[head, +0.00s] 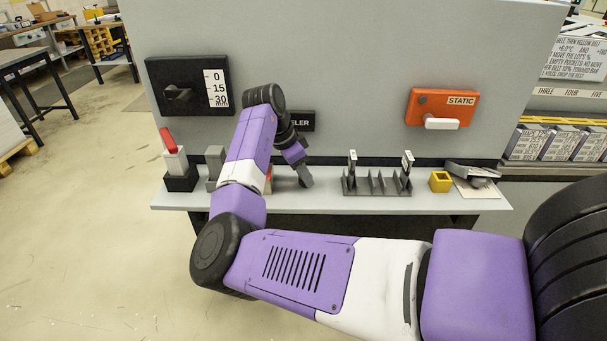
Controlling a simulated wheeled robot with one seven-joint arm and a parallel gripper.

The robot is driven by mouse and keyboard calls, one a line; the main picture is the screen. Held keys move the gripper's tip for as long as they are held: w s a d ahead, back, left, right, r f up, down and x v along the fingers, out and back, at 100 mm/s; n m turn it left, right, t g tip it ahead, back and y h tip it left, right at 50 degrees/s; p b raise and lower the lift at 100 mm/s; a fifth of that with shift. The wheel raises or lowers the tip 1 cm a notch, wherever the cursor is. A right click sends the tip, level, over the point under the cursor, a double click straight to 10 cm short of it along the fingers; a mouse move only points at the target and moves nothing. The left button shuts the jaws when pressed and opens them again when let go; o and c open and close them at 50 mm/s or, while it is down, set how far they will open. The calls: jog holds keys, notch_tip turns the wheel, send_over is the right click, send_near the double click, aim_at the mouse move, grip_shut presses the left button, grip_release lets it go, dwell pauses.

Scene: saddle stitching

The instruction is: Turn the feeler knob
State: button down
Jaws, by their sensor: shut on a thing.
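My gripper (306,180) is at the shelf in front of the panel, below a black label (303,121) whose visible letters read "LER". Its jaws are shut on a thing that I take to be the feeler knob. The knob is not clearly visible, hidden by the jaws and wrist. A grey part (282,177) shows just left of the jaws, with a small red part (268,181) beside my forearm. My arm covers the left part of the label.
A black dial (190,70) with a 0-15-30 mm scale is on the panel at left. An orange "STATIC" box (440,97) with a white handle is at right.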

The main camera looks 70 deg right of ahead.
dwell(0.3)
jog(key=c, duration=0.9)
grip_release()
jog(key=shift+c, duration=0.2)
jog(key=v, duration=0.7)
jog(key=shift+w+r+b, duration=0.2)
jog(key=shift+r+b, duration=0.15)
jog(key=shift+a, duration=0.1)
